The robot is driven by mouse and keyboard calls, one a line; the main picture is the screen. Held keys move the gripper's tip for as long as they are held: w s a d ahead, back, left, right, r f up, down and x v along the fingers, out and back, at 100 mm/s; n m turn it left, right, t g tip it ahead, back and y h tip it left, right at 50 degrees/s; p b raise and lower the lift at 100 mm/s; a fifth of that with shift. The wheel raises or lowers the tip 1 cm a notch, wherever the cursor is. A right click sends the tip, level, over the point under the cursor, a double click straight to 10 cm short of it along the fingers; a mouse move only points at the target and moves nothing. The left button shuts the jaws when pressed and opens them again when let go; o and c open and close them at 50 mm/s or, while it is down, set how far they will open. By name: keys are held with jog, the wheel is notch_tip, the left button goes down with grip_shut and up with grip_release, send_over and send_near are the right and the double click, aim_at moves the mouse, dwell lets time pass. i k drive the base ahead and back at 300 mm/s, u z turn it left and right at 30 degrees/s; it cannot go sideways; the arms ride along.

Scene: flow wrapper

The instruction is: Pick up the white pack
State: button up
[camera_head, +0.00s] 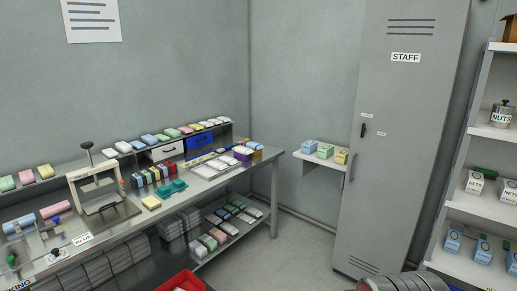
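Several packs that look white lie among coloured ones along the raised shelf at the back of the metal workbench. Two white packs (123,147) are towards its left half, and more white packs (219,120) are at its right end. Pale packs (248,213) also lie on the shelf under the bench. I cannot tell which of these is the white pack of the task. My gripper is not in view.
A press-like device (98,190) stands on the bench's left part. A red crate (183,283) is on the floor in front. A wall shelf (321,163) holds three small boxes beside a grey STAFF locker (402,130). White shelving (487,207) stands at right. The middle floor is clear.

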aim_at(244, 151)
jog(key=z, duration=0.3)
jog(key=i, duration=2.55)
jog(key=u, duration=0.5)
jog(key=i, duration=0.6)
jog(key=u, duration=1.1)
jog(key=i, duration=0.75)
jog(key=u, duration=0.45)
